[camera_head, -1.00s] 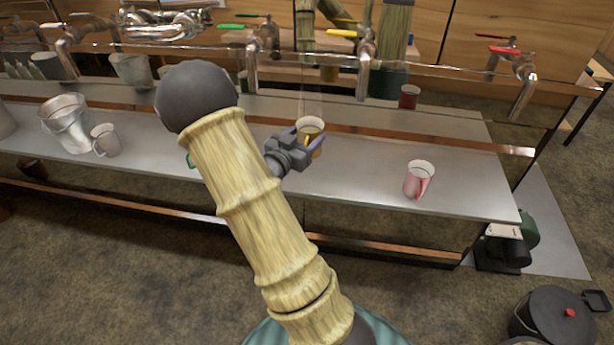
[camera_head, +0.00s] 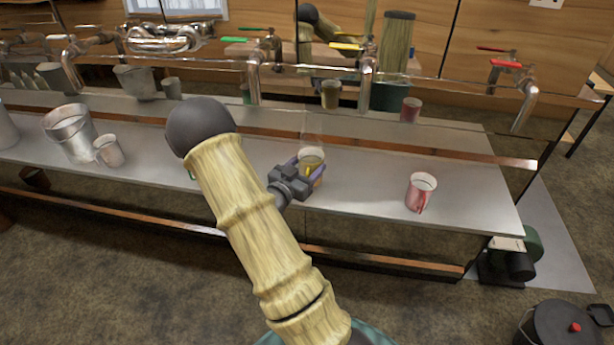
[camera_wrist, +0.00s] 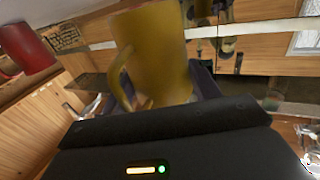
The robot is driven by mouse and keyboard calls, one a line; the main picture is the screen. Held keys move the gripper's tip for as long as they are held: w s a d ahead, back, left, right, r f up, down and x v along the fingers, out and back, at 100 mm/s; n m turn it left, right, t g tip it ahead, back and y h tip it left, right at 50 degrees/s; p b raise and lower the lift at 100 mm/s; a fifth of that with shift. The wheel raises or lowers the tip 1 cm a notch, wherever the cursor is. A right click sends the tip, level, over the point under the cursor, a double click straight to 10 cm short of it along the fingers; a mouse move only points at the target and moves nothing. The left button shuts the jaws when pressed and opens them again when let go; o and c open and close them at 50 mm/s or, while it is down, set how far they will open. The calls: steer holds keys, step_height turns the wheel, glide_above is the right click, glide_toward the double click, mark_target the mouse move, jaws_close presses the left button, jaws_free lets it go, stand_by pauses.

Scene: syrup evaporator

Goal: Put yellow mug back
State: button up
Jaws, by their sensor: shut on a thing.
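The yellow mug (camera_head: 313,160) is upright between the fingers of my gripper (camera_head: 308,168), over the middle of the metal counter (camera_head: 370,185). The gripper is shut on it from the left. The wrist view shows the mug (camera_wrist: 160,50) large between the fingers, with its handle to the left. I cannot tell whether its base touches the counter. The yellow-handled tap (camera_head: 366,70) stands behind the mug. The red mug (camera_head: 421,192) stands on the counter to the right, and also shows in the wrist view (camera_wrist: 25,48).
A metal bucket (camera_head: 70,135) and a grey mug (camera_head: 108,151) stand on the left of the counter. A red-handled tap (camera_head: 525,92) is at the right and a green-handled tap (camera_head: 254,75) at the left. A reflective panel is behind. The counter between the yellow and red mugs is clear.

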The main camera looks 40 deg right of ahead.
step_height(320, 180, down, 3)
steer(key=shift+f, duration=0.2)
steer(key=shift+s+d+f, duration=0.1)
steer(key=shift+f, duration=0.1)
steer(key=shift+f+b, duration=0.2)
steer(key=shift+b, duration=0.1)
steer(key=o, duration=1.3)
steer(key=shift+o, duration=0.2)
steer(key=shift+r, duration=0.1)
steer(key=shift+r, duration=0.15)
steer(key=v, duration=1.2)
steer(key=shift+b, duration=0.4)
